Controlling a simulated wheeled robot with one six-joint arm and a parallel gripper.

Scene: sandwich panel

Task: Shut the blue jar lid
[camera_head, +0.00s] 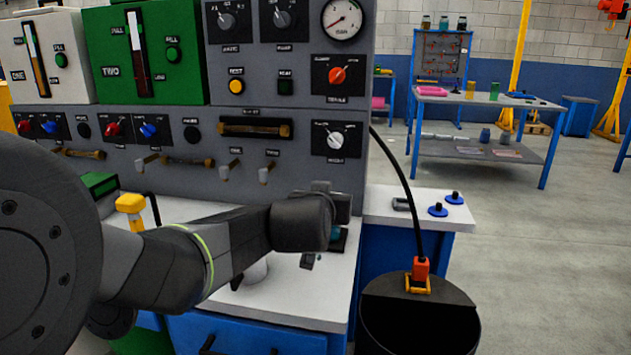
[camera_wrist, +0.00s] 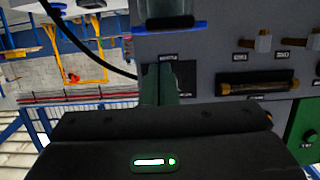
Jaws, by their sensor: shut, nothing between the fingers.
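In the wrist view, which is upside down, a grey see-through jar (camera_wrist: 168,9) stands in front of the panel. A flat blue lid (camera_wrist: 192,27) shows as a wide band across its mouth end; I cannot tell how firmly it sits. My gripper (camera_wrist: 160,75) is shut and empty, its fingers close to the lid in the picture; contact is unclear. In the head view my wrist hides most of the gripper and the jar.
The grey panel (camera_head: 280,140) with knobs and levers rises behind the white counter (camera_head: 305,300). Blue discs with black knobs (camera_head: 438,210) lie on a side table at right. A black bin (camera_head: 420,320) with a cable stands in front.

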